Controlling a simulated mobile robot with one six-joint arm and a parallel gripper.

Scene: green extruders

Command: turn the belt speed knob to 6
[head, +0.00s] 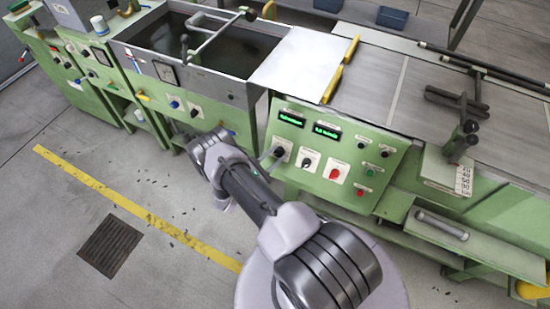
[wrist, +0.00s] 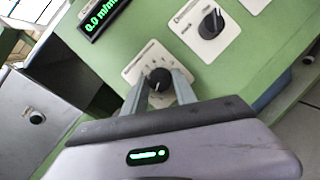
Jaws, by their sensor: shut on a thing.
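A black knob (wrist: 160,78) with a white scale plate (wrist: 146,57) sits on the sloped green control panel. My gripper (wrist: 158,88) is shut on this knob, one finger on each side, in the wrist view. The scale numbers and label are too small to read, so I cannot tell its exact setting. In the head view my gripper (head: 272,157) reaches the panel's left knob from the left, and the arm partly hides it. A second black knob (wrist: 212,23) on its own white plate is beside it, also seen in the head view (head: 306,161).
The panel has two green-lit displays (head: 291,118), one showing m/min (wrist: 102,16). A red switch (head: 334,174) and several small buttons are to the right. A metal-topped tank (head: 207,82) stands left, and a conveyor (head: 400,90) runs behind. Floor is free at left.

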